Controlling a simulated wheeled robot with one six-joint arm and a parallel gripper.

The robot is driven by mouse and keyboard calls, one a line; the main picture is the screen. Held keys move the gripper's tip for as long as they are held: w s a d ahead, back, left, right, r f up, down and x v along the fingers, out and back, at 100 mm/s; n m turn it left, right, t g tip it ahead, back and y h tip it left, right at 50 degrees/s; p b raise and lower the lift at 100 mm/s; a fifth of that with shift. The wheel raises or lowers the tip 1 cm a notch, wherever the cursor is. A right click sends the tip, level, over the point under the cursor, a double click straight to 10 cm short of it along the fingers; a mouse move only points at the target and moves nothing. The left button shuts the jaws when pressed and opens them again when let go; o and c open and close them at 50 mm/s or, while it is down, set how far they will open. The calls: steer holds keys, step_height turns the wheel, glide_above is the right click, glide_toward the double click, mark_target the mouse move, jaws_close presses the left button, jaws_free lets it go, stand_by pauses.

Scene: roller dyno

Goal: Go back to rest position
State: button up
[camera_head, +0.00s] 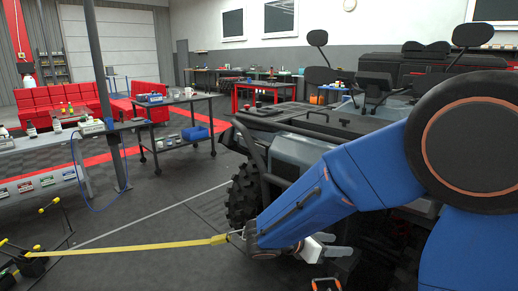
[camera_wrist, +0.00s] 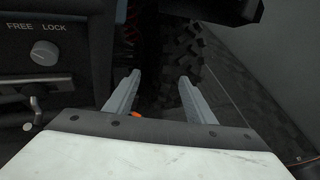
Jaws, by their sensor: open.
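My gripper (camera_wrist: 160,82) is open in the wrist view, its two grey fingers apart with nothing between them. Beyond the fingers is the knobby black tyre (camera_wrist: 182,55) of a vehicle. In the head view my blue arm reaches down to the left in front of the dark off-road vehicle (camera_head: 290,150), and my gripper (camera_head: 345,252) shows low at the right of the arm's end, partly hidden by it. The vehicle's front tyre (camera_head: 241,196) stands left of my arm.
A panel with a FREE/LOCK knob (camera_wrist: 46,52) is close at left in the wrist view. A taut yellow strap (camera_head: 140,247) runs from a floor anchor to the vehicle's front. A dark cart (camera_head: 180,140) and a workbench (camera_head: 40,165) stand left. Floor between them is clear.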

steer(key=s+d+r+m+g+y, duration=0.1)
steer(key=s+d+m+g+y, duration=0.4)
steer(key=s+d+m, duration=0.55)
steer(key=s+a+r+m+t+y, duration=0.1)
steer(key=s+a+m+t+y, duration=0.1)
steer(key=s+m, duration=0.4)
steer(key=s+a+r+m+t+y, duration=0.2)
steer(key=s+m+t+y, duration=0.1)
steer(key=s+m+y, duration=0.2)
steer(key=shift+s+r+m+y, duration=0.15)
steer(key=shift+s+m+y, duration=0.3)
steer(key=shift+m, duration=0.6)
steer(key=shift+s+a, duration=0.1)
steer(key=shift+r, duration=0.6)
